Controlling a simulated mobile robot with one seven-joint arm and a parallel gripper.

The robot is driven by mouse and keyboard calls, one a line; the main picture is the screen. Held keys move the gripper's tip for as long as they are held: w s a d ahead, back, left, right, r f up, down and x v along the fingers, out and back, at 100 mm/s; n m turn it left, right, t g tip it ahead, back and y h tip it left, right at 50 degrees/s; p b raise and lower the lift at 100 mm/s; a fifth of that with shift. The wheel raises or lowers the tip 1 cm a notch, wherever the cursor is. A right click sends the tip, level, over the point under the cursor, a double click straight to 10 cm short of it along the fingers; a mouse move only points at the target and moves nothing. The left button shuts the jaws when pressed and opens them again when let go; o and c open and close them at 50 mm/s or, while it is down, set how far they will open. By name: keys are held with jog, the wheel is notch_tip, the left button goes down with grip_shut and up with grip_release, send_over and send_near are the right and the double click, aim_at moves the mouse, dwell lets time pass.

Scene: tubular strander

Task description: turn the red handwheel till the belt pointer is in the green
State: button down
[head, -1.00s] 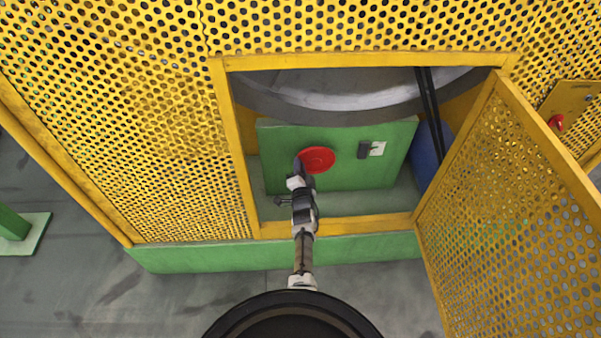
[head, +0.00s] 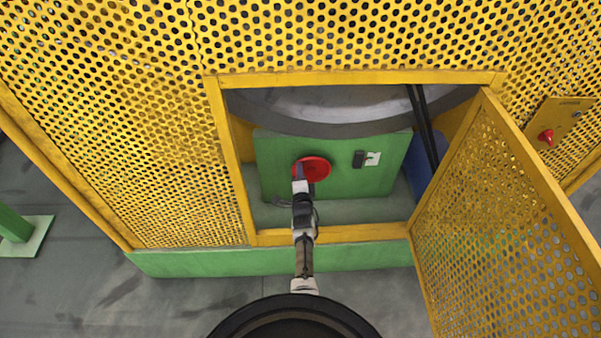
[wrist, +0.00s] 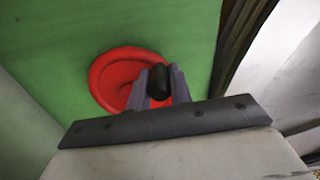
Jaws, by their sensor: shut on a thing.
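The red handwheel (head: 316,167) is on a green panel (head: 285,150) inside the open guard, and it fills the middle of the wrist view (wrist: 108,75). A black knob (wrist: 158,82) stands out from the wheel. My gripper (wrist: 160,88) is shut on this knob, with one finger on each side. In the head view my gripper (head: 299,174) covers the left part of the wheel. Right of the wheel is a small white plate (head: 373,158) with a dark block beside it. It may be the belt gauge, but pointer and green zone are too small to make out.
The yellow mesh door (head: 500,220) stands open on the right. The yellow opening frame (head: 232,165) surrounds my arm. Dark belts (head: 424,120) run down right of the panel, and a grey drum (head: 330,105) hangs above. A red knob (head: 546,136) is on the outer right box.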

jog(key=shift+w+r, duration=0.15)
jog(key=shift+r, duration=0.1)
jog(key=c, duration=1.5)
grip_release()
jog(key=shift+c, duration=0.2)
jog(key=shift+o, duration=1.4)
jog(key=shift+f, duration=0.15)
jog(key=shift+s+f, duration=0.1)
jog(key=shift+s, duration=0.3)
jog(key=s+p, duration=0.2)
jog(key=s, duration=1.1)
